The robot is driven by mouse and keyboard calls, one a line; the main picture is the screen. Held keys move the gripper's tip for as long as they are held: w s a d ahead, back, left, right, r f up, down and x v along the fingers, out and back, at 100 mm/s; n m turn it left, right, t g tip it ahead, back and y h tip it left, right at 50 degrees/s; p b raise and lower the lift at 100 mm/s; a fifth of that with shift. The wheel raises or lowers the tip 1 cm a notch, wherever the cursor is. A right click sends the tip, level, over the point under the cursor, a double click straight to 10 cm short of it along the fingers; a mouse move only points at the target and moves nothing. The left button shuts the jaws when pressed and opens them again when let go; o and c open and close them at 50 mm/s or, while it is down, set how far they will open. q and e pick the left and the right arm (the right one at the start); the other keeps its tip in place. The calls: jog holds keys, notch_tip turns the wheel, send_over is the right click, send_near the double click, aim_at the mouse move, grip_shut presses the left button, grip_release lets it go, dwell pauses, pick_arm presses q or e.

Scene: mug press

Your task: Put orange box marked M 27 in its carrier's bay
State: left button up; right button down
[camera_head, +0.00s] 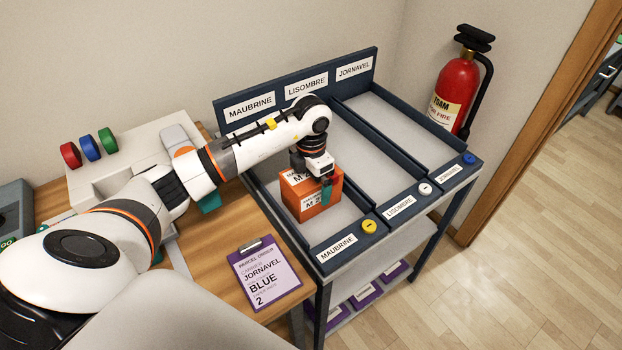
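The orange box (300,203) has white labels on its top and front; I can read "M 2", and the rest is covered or cut off. It shows within the MAUBRINE bay (352,205) of the dark blue rack, towards the front. My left gripper (322,185) reaches down over the box from above. One teal finger lies against the box's right-hand face, and the other finger is hidden behind the box. It looks shut on the box. I cannot tell whether the box touches the bay floor. My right gripper is not in view.
Dividers separate the LISOMBRE bay (379,158) and JORNAVEL bay (400,125), both empty where visible. Yellow, white and blue buttons sit on the front rail. A purple clipboard (265,272) lies on the wooden table.

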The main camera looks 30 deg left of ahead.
pick_arm(q)
jog(key=shift+r, duration=0.45)
notch_tip(320, 180, up, 11)
jog(key=shift+r+b, duration=0.2)
jog(key=shift+b, duration=0.7)
jog(key=shift+f, duration=0.1)
